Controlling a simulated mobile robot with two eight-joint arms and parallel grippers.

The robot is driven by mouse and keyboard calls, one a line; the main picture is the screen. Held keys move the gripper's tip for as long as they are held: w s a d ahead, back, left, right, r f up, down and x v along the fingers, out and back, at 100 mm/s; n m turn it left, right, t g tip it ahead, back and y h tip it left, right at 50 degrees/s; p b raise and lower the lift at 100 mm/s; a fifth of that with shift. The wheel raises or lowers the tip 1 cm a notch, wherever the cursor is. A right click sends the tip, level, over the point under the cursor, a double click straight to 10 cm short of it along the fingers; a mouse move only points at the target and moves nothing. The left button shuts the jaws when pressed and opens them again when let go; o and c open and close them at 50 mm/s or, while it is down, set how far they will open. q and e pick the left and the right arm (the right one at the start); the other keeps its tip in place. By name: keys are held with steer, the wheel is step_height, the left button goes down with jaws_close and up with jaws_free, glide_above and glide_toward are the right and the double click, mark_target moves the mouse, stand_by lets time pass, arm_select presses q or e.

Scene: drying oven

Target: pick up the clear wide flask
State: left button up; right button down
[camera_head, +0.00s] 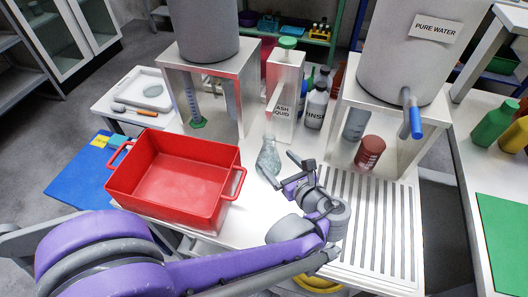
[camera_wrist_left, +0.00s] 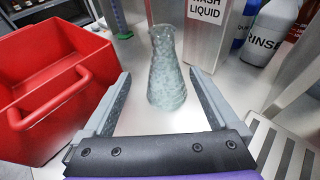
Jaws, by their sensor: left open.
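The clear wide flask (camera_head: 268,157) stands upright on the white table, just right of the red bin in the head view. In the left wrist view the flask (camera_wrist_left: 166,72) is a cone-shaped, greenish clear vessel beyond and between my finger tips. My left gripper (camera_head: 283,168) is close to the flask, on its near right side. Its jaws are open, as the left wrist view of the gripper (camera_wrist_left: 160,85) shows, and nothing is held. My right gripper is not in view.
The red bin (camera_head: 175,165) stands close on the left, its handle towards the flask. Behind the flask are the wash liquid container (camera_head: 284,90) and rinse bottle (camera_head: 316,105). A slotted drain board (camera_head: 370,225) lies at right. A pure water tank (camera_head: 405,60) stands behind it.

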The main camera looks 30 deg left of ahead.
mark_target(270, 154)
arm_select(q)
steer(key=b+x, duration=0.1)
steer(key=x, duration=0.4)
steer(key=shift+f, duration=0.15)
steer(key=x, duration=0.2)
steer(key=b+x, duration=0.1)
steer(key=x, duration=0.1)
steer(key=shift+w+f, duration=0.25)
steer(key=shift+w, duration=0.05)
steer(key=shift+w+a+f, duration=0.1)
steer(key=shift+w+a, duration=0.15)
steer(key=shift+a, duration=0.1)
jaws_close()
